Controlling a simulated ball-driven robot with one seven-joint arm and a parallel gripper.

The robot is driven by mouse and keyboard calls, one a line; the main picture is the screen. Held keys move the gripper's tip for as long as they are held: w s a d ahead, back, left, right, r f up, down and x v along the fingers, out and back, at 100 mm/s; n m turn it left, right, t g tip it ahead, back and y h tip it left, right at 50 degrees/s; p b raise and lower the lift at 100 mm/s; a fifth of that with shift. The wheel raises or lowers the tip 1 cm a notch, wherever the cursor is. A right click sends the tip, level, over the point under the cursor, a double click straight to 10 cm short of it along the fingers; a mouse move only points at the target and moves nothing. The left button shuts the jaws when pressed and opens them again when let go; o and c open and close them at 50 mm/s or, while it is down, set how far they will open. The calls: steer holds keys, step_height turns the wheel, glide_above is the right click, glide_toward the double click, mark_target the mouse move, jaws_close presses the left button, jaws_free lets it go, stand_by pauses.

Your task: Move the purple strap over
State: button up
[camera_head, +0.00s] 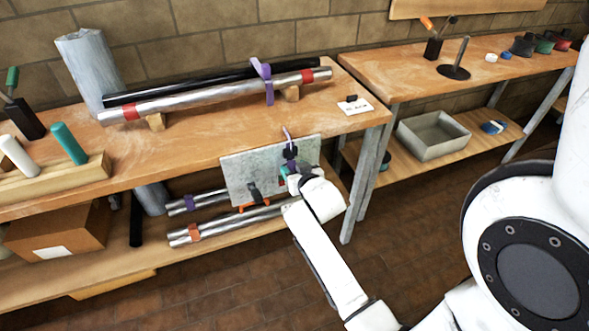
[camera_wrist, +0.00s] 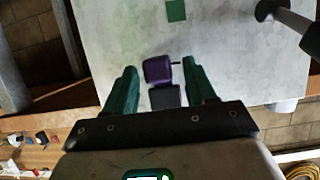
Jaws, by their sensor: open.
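In the wrist view, a purple block (camera_wrist: 157,70) and a black block (camera_wrist: 165,97) lie between my green fingers; the right finger is close to the purple block. My gripper (camera_head: 287,171) is open in front of the panel and partly hides the piece. A second purple strap (camera_head: 267,88) loops around the silver pipe (camera_head: 200,99) and black tube (camera_head: 215,79) on the bench. I cannot tell whether my fingers touch the purple piece.
An orange-and-black clamp (camera_head: 254,197) is at the panel's lower edge. Silver pipes (camera_head: 215,231) lie on the lower shelf beside a cardboard box (camera_head: 60,237). A grey bin (camera_head: 432,135) sits under the right bench. The panel has a green square (camera_wrist: 176,10).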

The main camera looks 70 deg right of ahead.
steer(key=shift+w+d+f, duration=0.1)
steer(key=shift+w+d, duration=0.1)
steer(key=shift+c, duration=0.4)
jaws_close()
